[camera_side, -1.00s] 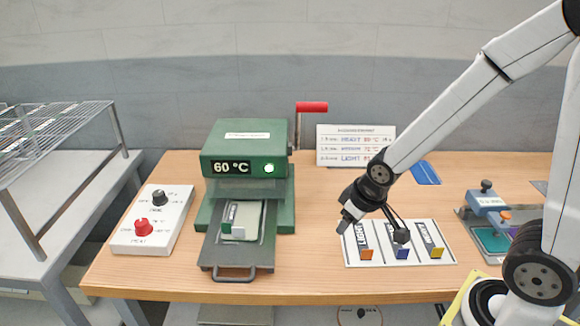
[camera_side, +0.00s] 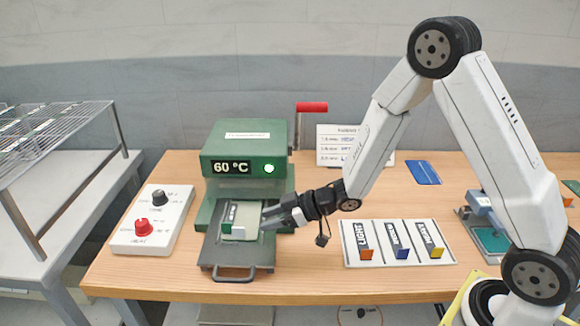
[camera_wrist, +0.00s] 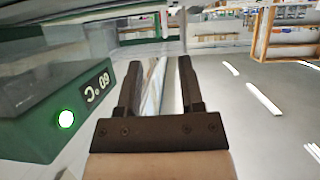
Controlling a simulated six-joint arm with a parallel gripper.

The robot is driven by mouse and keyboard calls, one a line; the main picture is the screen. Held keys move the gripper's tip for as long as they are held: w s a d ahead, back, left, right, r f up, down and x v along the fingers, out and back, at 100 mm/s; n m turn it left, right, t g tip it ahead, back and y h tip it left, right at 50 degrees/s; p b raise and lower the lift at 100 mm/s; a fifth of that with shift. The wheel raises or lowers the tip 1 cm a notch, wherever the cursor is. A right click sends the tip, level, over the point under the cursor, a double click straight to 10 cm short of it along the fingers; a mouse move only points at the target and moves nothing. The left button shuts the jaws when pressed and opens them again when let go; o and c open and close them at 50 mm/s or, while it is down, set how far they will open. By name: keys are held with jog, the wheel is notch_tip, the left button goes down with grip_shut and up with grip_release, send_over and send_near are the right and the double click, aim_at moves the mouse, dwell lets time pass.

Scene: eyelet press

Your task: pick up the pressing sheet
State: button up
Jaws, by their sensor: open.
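The pressing sheet (camera_side: 243,217) appears as a pale greyish-beige sheet on the dark sliding tray (camera_side: 225,252) of the green press, with a green and white piece at its left and front edge. My gripper (camera_side: 266,219) reaches in from the right, its jaws pointing left at the sheet's right side. In the wrist view my gripper (camera_wrist: 158,68) shows two dark fingers spread apart. A pale narrow strip shows between them; I cannot tell if it is the sheet. Whether the jaws touch the sheet is unclear.
The green press (camera_side: 243,150) stands just behind, showing 60 °C, a green light and a red handle (camera_side: 312,107). A white control box (camera_side: 153,220) stands left. A white board with LIGHT and other labelled cards (camera_side: 397,243) lies right. Bare wood lies between tray and board.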

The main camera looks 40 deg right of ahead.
aim_at(238, 228)
jog(key=shift+a+y, duration=0.3)
jog(key=shift+y, duration=0.1)
jog(key=shift+a+f, duration=0.1)
jog(key=shift+x, duration=1.2)
jog(key=shift+w, duration=0.1)
jog(key=shift+x, duration=2.55)
grip_shut()
